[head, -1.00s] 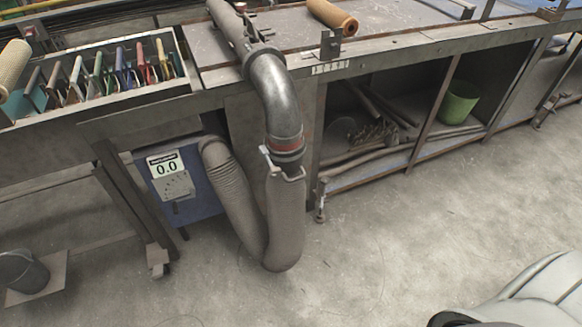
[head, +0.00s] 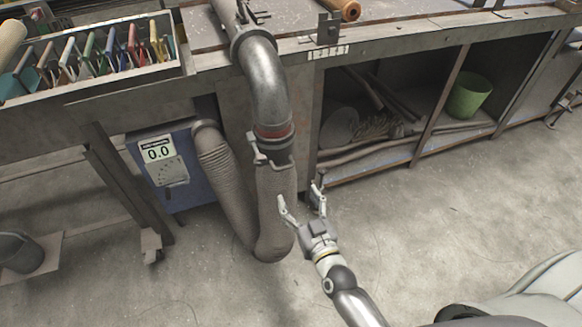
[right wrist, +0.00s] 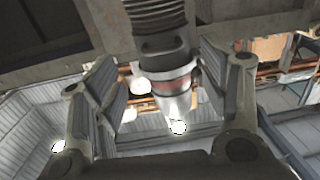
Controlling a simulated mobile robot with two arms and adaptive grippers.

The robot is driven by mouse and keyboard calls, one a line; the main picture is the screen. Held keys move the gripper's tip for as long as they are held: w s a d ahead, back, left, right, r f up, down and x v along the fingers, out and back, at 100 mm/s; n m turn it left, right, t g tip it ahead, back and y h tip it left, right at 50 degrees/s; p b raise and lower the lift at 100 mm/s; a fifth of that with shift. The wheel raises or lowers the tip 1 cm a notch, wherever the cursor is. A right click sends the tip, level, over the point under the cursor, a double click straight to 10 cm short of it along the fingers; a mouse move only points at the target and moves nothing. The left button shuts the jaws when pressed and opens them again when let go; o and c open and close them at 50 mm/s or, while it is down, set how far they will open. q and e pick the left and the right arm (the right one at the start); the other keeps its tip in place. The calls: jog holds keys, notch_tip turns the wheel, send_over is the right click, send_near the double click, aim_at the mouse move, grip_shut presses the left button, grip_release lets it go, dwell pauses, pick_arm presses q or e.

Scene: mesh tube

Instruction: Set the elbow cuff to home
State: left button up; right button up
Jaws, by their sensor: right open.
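A grey metal elbow pipe (head: 264,80) bends down off the bench edge in the head view. Near its lower end is a red band (head: 273,131), with a dark cuff (head: 276,151) just below it. A small lever sticks out on the cuff's left. A ribbed grey hose (head: 274,205) hangs from the cuff. My right gripper (head: 299,193) is open and empty, below and right of the cuff in the head view. In the right wrist view the cuff (right wrist: 165,50) and red band show between the spread fingers (right wrist: 160,85), apparently untouched. My left gripper is out of view.
A blue box (head: 168,175) with a display reading 0.0 stands under the bench, left of the hose. A rack of coloured tools (head: 95,55) is upper left. A green bucket (head: 467,95) sits on the lower shelf.

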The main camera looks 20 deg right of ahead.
aim_at(285, 168)
jog(key=w, duration=0.7)
jog(key=w+r, duration=0.1)
jog(key=w, duration=0.3)
jog(key=shift+a+r, duration=0.1)
